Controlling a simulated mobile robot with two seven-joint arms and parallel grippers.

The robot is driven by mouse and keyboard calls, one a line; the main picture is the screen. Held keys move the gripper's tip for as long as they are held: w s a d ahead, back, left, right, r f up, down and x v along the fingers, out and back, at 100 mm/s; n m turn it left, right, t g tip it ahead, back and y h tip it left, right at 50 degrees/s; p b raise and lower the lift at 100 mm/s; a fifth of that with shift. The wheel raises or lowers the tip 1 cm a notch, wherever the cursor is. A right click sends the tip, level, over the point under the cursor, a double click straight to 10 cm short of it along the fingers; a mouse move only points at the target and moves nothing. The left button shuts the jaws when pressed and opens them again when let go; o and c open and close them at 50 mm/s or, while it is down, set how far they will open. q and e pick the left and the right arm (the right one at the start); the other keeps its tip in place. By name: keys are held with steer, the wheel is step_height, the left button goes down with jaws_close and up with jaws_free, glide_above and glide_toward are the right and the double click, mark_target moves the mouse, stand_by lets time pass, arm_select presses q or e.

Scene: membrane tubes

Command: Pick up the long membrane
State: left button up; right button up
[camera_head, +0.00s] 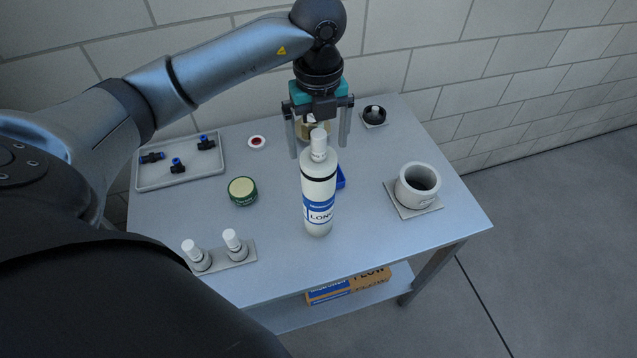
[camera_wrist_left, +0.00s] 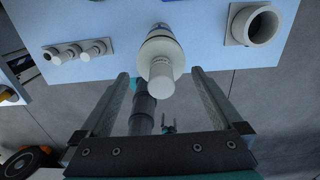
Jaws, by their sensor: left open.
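The long membrane (camera_head: 319,205) is a white cylinder with a black band, a blue label reading "LON" and a narrow white cap. It stands upright on the table near the middle. My left gripper (camera_head: 319,151) is open and empty, fingers pointing down, at the height of the cap and appearing behind it in the head view. In the left wrist view the membrane's cap (camera_wrist_left: 161,82) shows between the two open fingers (camera_wrist_left: 160,73), with space on both sides. The fingers do not appear to touch it. My right gripper is not in view.
On the table (camera_head: 275,265) stand a grey cup on a plate (camera_head: 407,206), two small white-capped bottles (camera_head: 232,243), a green-rimmed tin (camera_head: 242,190), a tray (camera_head: 180,178) with blue-black fittings, and a black round part (camera_head: 374,113). A blue item (camera_head: 340,178) is partly hidden behind the membrane. A wall stands behind.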

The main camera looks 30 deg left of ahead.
mark_target(319, 158)
arm_select(q)
steer(key=shift+w+a+f+p, duration=0.1)
steer(key=shift+f+p, duration=0.25)
steer(key=shift+f, duration=1.1)
steer(key=shift+w+f+p, duration=0.1)
steer(key=shift+f+p, duration=0.2)
steer(key=shift+f, duration=1.15)
steer(key=shift+r, duration=0.15)
jaws_close()
